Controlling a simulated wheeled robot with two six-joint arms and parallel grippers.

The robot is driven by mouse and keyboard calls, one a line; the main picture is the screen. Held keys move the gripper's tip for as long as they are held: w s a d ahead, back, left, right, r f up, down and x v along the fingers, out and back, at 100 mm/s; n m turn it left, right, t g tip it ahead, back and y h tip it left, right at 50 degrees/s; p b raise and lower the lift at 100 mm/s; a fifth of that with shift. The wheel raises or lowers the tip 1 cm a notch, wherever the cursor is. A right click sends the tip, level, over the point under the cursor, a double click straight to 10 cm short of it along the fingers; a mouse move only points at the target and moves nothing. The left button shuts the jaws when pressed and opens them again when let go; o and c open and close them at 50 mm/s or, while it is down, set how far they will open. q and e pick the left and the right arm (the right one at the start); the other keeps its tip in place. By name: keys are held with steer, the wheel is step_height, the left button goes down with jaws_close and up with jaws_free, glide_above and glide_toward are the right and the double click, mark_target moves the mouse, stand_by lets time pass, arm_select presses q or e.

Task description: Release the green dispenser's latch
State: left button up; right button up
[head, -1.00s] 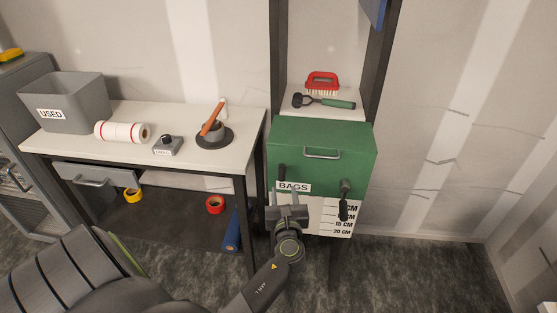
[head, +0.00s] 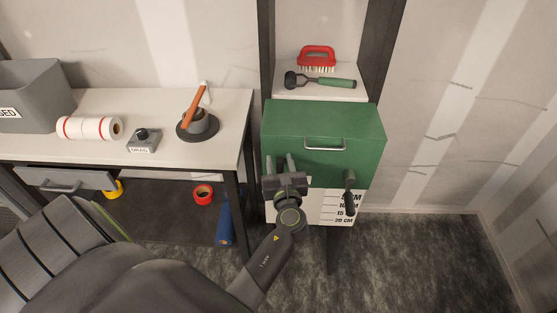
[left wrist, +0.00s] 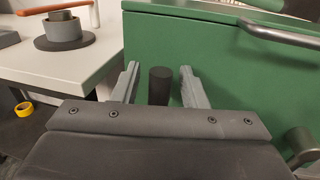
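The green dispenser (head: 300,115) stands right of the bench, with a metal bar handle (head: 325,148) on its front. It also fills the left wrist view (left wrist: 220,45). A dark upright peg (left wrist: 159,86) at the dispenser's left front stands between my left gripper's fingers (left wrist: 159,70), apparently with a gap on each side. In the head view my left gripper (head: 280,163) is open at the dispenser's lower left front and hides that peg. A second dark lever (head: 349,192) hangs at the right front. I cannot tell which one is the latch. My right gripper is out of view.
A white scale panel (head: 315,205) is below the dispenser's front. A brush (head: 317,58) and a green-handled tool (head: 320,81) lie on the shelf behind. The bench (head: 225,110) on the left holds a paper roll (head: 88,128) and a grey pot (head: 198,123).

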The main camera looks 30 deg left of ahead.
arm_select(q)
steer(key=shift+d, duration=0.1)
steer(key=shift+c, duration=0.6)
jaws_close()
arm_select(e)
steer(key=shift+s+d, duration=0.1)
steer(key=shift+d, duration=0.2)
